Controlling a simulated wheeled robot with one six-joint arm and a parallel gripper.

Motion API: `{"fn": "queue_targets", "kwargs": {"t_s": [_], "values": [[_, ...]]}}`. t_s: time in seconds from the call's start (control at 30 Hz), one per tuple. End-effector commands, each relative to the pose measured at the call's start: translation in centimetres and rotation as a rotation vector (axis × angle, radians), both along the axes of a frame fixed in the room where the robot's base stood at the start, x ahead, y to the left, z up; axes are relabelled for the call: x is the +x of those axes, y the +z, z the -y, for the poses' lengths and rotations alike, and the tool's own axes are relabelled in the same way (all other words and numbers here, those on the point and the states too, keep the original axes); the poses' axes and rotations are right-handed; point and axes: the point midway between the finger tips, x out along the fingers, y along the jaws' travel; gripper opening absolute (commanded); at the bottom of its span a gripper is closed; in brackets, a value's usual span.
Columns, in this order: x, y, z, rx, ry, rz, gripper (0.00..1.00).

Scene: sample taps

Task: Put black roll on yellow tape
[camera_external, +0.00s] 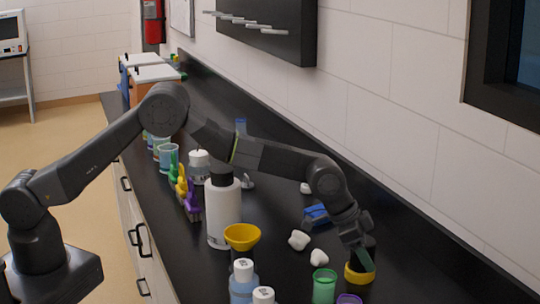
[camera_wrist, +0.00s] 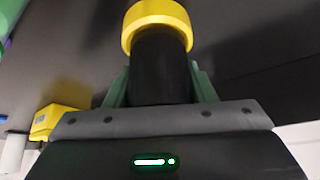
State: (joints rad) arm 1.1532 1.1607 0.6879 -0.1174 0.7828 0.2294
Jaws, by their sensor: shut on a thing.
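My gripper (camera_external: 362,258) is low over the counter at the near right in the external view. In the wrist view its green fingers (camera_wrist: 160,86) are shut on the sides of the black roll (camera_wrist: 160,62). The yellow tape (camera_external: 358,275) is a ring on the black counter, directly below the gripper. In the wrist view the yellow tape (camera_wrist: 157,14) lies right at the far end of the black roll. The two look lined up and touching or nearly so; whether the roll rests on it I cannot tell. A finger hides part of the roll in the external view.
A green cup (camera_external: 324,286) and a purple-rimmed one (camera_external: 349,299) stand close left of the tape. The counter right of the tape is clear.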

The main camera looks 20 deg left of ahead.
Motion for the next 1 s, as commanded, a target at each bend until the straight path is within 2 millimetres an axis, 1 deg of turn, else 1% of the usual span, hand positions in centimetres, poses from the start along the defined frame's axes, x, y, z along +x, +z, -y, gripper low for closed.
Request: {"fn": "queue_targets", "kwargs": {"t_s": [0.17,0.33,0.37,0.43,0.47,0.77,0.87,0.97,1.0], "values": [[0.0,0.1,0.0,-0.002,0.000,0.000,0.25],[0.0,-0.5,0.0,-0.002,0.000,0.000,0.25],[0.0,-0.3,0.0,-0.001,0.000,0.000,0.56],[0.0,-0.3,0.0,-0.001,0.000,0.000,0.69],[0.0,-0.3,0.0,-0.001,0.000,0.000,0.72],[0.0,-0.1,0.0,-0.001,0.000,0.000,0.72],[0.0,0.5,0.0,-0.002,0.000,0.000,0.72],[-0.1,1.3,-0.6,-0.003,0.000,0.001,0.72],[-0.2,1.8,-0.9,-0.003,0.000,0.002,0.72]]}}
